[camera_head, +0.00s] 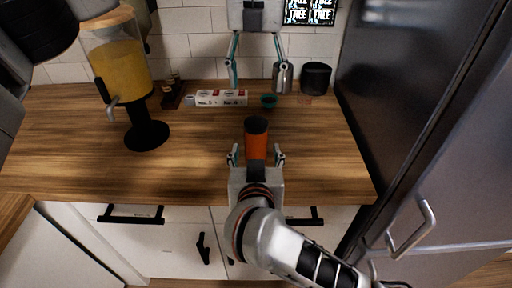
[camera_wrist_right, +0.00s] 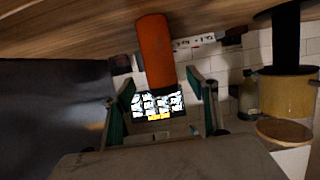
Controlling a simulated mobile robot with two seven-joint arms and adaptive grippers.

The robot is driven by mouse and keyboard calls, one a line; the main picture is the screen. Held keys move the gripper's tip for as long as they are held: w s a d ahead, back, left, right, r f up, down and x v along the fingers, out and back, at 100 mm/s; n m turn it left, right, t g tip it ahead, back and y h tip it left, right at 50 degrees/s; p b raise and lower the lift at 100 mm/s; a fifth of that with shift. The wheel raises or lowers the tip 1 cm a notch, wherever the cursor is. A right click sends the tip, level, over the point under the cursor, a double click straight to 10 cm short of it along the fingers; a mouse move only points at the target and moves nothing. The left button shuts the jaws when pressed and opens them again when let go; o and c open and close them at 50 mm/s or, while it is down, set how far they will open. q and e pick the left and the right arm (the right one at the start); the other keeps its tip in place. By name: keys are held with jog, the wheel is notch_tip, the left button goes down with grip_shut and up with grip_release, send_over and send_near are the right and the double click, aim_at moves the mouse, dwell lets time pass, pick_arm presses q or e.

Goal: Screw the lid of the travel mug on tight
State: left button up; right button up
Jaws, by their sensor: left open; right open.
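The travel mug is an orange cylinder (camera_head: 256,146) standing upright near the front of the counter, with a dark round top (camera_head: 256,126). I cannot tell if this top is the lid or the mug's open mouth. The mug also shows, upside down, in the right wrist view (camera_wrist_right: 154,52). My right gripper (camera_head: 256,155) is open, its fingers on either side of the mug with gaps. My left gripper (camera_head: 258,76) is open and empty, pointing down over the back of the counter. A small dark teal round object (camera_head: 268,101) sits behind the mug; I cannot tell what it is.
A juice dispenser (camera_head: 122,72) on a black stand is at the left. A white and red box (camera_head: 220,97), a steel pitcher (camera_head: 282,77) and a black container (camera_head: 316,78) stand along the back. A fridge (camera_head: 440,130) bounds the right. The counter between dispenser and mug is clear.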

jog(key=v, duration=0.3)
jog(key=shift+s+r, duration=0.15)
jog(key=shift+s, duration=0.1)
dwell(0.4)
